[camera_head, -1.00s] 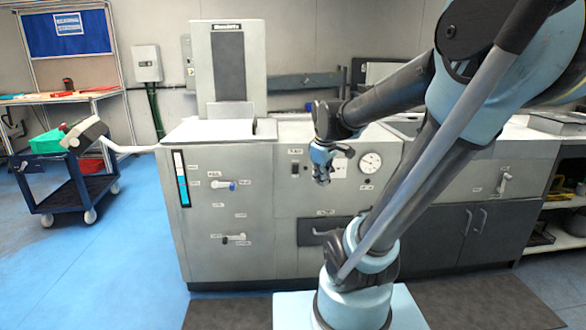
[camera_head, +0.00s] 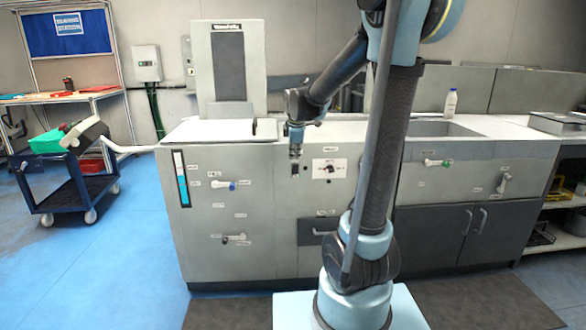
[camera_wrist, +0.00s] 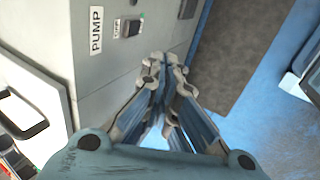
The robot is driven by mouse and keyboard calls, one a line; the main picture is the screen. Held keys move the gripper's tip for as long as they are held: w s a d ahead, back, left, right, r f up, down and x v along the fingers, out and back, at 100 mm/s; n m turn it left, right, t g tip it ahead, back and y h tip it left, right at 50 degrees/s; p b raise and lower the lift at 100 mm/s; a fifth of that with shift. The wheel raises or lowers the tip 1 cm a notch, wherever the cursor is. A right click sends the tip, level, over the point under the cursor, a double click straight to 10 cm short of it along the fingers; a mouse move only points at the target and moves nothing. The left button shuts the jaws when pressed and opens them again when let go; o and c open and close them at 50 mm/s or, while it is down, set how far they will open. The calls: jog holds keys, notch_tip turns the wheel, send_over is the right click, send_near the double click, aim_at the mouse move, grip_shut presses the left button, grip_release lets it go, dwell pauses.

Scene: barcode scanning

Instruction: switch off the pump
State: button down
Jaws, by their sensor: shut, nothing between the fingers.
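The pump switch (camera_wrist: 131,28) is a small black switch on the grey front panel, at the top of the wrist view, with a "PUMP" label (camera_wrist: 96,30) beside it. A smaller label sits between the two. In the head view the switch (camera_head: 295,170) shows as a dark spot just below my gripper (camera_head: 295,153), whose body covers the label. In the wrist view my gripper (camera_wrist: 166,64) has its fingertips together and empty, below and right of the switch. It looks apart from the panel. Which way the switch is set cannot be made out.
A selector knob (camera_head: 330,168) on a white plate is right of the switch. Valve handles with a blue grip (camera_head: 230,185) and a green grip (camera_head: 430,162) stick out of the panel. A white bottle (camera_head: 450,101) stands on the counter. A cart (camera_head: 78,185) is at left.

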aim_at(293, 165)
dwell(0.4)
jog(key=w+f, duration=0.2)
jog(key=f, duration=0.1)
jog(key=w+f, duration=0.5)
jog(key=shift+w+f, duration=0.1)
jog(key=shift+f, duration=0.2)
jog(key=shift+w+r, duration=0.1)
jog(key=shift+w, duration=0.4)
jog(key=shift+w+r+g, duration=0.15)
jog(key=shift+w+g, duration=0.35)
jog(key=shift+w, duration=0.05)
jog(key=shift+s, duration=0.1)
jog(key=shift+r, duration=0.15)
